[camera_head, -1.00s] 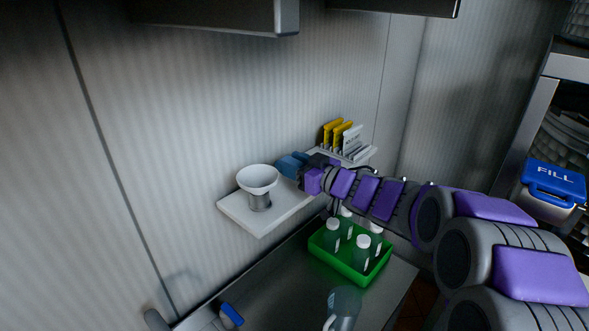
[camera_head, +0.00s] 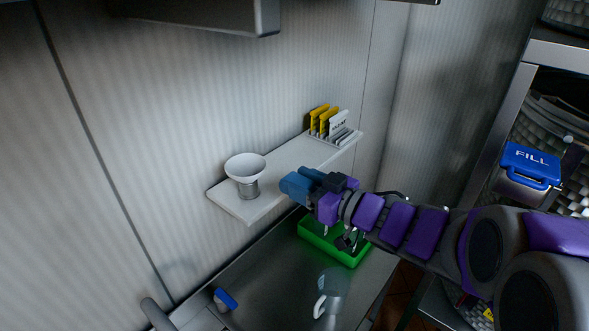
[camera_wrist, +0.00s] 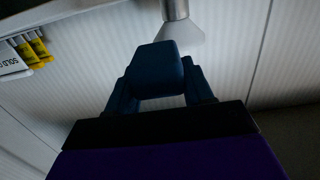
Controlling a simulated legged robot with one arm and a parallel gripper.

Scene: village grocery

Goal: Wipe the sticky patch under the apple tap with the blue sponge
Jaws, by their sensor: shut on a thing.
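My gripper (camera_head: 316,184) is shut on a blue block that looks like the blue sponge (camera_head: 295,189). It holds the block in the air in front of the white wall shelf, to the right of the white funnel. In the wrist view the sponge (camera_wrist: 155,68) sits between the two dark blue fingers of my gripper (camera_wrist: 160,88). I cannot make out the apple tap or a sticky patch in either view.
A white shelf (camera_head: 285,165) on the wall bears a white funnel (camera_head: 246,168) and yellow and white cards (camera_head: 325,122). Below, a metal counter (camera_head: 270,283) has a green crate (camera_head: 345,256), a clear jug (camera_head: 332,290) and a blue-and-white item (camera_head: 225,299). A blue-lidded "FILL" container (camera_head: 530,168) stands right.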

